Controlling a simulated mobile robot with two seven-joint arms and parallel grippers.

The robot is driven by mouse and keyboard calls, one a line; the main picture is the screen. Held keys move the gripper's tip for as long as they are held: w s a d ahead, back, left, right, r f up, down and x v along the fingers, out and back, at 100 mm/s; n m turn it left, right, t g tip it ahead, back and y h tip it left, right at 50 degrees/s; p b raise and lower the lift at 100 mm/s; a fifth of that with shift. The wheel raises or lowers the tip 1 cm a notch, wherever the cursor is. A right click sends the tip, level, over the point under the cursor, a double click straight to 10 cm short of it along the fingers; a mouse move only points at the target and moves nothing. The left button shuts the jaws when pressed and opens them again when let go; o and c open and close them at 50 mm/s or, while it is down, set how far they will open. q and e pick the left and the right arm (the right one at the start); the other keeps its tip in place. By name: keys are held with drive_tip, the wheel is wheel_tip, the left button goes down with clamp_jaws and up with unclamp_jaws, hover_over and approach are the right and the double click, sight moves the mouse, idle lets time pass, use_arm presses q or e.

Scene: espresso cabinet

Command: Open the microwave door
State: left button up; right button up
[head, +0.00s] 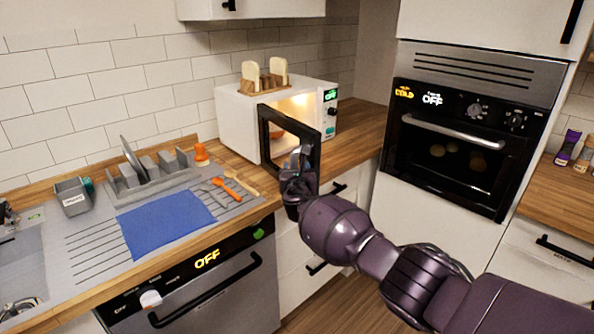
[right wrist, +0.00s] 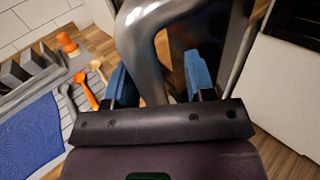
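The white microwave (head: 237,125) stands on the counter against the tiled wall. Its black-framed door (head: 290,121) is swung partly open, and the lit inside shows. My right gripper (head: 297,168) is at the door's outer side, by the silver handle. In the right wrist view, the curved silver handle (right wrist: 146,55) passes between the two blue fingers of the right gripper (right wrist: 158,85). The fingers are apart, with a visible gap on the handle's right side. My left gripper is not in view.
A wooden rack with bread slices (head: 264,80) sits on top of the microwave. A blue mat (head: 165,222), utensils and a dish rack (head: 150,173) lie to the left. An oven (head: 455,140) stands to the right, with bare counter (head: 365,125) between.

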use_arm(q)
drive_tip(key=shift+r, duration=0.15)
use_arm(e)
drive_tip(key=shift+s+d, duration=0.1)
drive_tip(key=shift+s+p, duration=0.5)
drive_tip(key=shift+p, duration=0.05)
use_arm(q)
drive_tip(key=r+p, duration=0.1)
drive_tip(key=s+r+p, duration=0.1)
drive_tip(key=p, duration=0.1)
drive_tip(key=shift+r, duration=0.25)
use_arm(e)
drive_tip(key=s, duration=0.9)
drive_tip(key=shift+s, duration=0.35)
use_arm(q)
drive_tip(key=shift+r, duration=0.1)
